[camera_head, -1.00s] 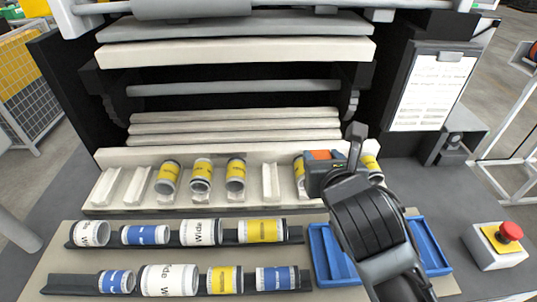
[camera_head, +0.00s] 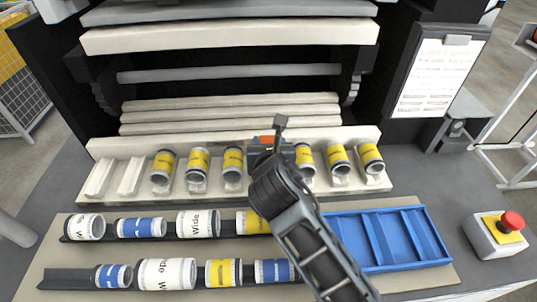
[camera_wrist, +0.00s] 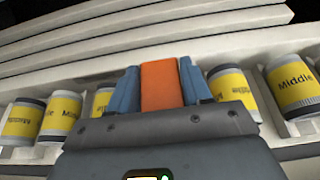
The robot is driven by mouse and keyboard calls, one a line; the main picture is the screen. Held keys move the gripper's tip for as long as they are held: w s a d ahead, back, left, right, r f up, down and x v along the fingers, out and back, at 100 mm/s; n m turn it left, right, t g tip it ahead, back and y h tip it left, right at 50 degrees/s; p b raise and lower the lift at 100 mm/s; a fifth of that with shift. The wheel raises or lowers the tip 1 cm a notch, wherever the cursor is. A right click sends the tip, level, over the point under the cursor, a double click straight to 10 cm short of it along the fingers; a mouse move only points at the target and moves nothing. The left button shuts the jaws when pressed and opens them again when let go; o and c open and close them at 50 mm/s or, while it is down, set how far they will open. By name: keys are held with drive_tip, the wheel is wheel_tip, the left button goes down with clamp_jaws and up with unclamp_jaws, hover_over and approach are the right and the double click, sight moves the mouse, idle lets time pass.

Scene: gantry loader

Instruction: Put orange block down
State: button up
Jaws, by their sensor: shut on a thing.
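The orange block (camera_wrist: 161,86) is between the two blue-grey fingers of my gripper (camera_wrist: 161,88) in the wrist view, and the fingers are shut on it. In the head view a small part of the orange block (camera_head: 266,140) shows at the white slotted rack (camera_head: 108,178), between yellow-banded cylinders on either side. My arm hides much of the gripper and the slot below it there. I cannot tell whether the block touches the rack.
Yellow-banded cylinders (camera_head: 233,160) fill several rack slots; two slots at the left are empty. Two dark rails hold blue, white and yellow cylinders (camera_head: 168,274). A blue tray (camera_head: 385,240) looks empty. A red stop button (camera_head: 511,221) stands at right.

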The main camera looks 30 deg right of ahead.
drive_tip(key=shift+f, duration=1.95)
drive_tip(key=shift+f, duration=0.1)
drive_tip(key=o, duration=1.1)
drive_tip(key=shift+s, duration=0.15)
drive_tip(key=v, duration=1.2)
drive_tip(key=shift+a, duration=0.1)
